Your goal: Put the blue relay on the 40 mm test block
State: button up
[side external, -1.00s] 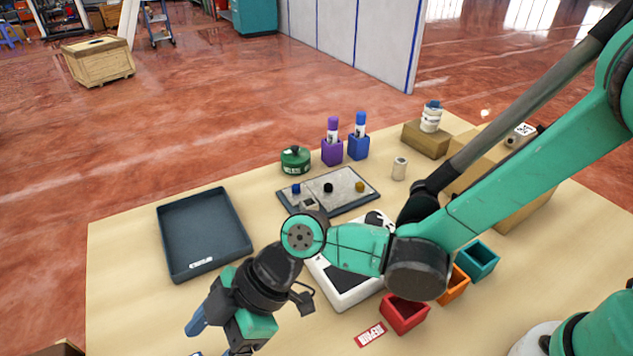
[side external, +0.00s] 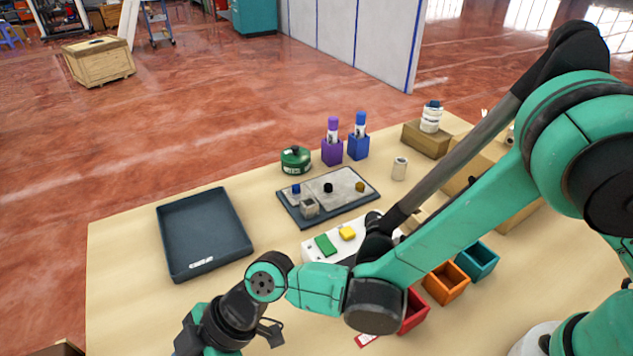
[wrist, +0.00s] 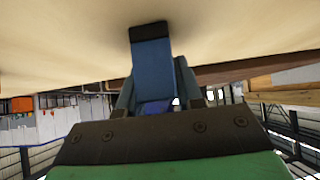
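I cannot make out the blue relay with certainty in either view. The white tray (side external: 318,258) holds a green piece (side external: 325,245) and a yellow piece (side external: 347,233); my arm hides the rest of it. In the side view my gripper runs off the bottom edge, fingertips out of sight. In the wrist view its blue fingers (wrist: 166,65) overlap, so their gap and any held thing are unclear.
An empty dark tray (side external: 205,235) lies at the left. Small blue, black and brass pieces stand on the plate. A green round tin (side external: 295,160), two pen holders and a small pale cylinder (side external: 399,168) stand behind. Red, orange and teal bins (side external: 477,262) are at the right front.

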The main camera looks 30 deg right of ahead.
grip_shut()
notch_tip(320, 180, up, 20)
jog(key=f, duration=0.1)
jog(key=w+d+m+t+h, duration=0.3)
jog(key=d+m, duration=0.3)
jog(key=d, duration=0.6)
jog(key=w+d+f+m+t+h, duration=0.1)
jog(key=w+d+m+t+h, duration=0.2)
jog(key=d, duration=1)
jog(key=w+d+m+t+h, duration=0.3)
jog(key=d+m, duration=0.6)
jog(key=d, duration=0.3)
jog(key=shift+w+d+f, duration=0.2)
jog(key=shift+d+f, duration=0.1)
jog(key=shift+d, duration=0.05)
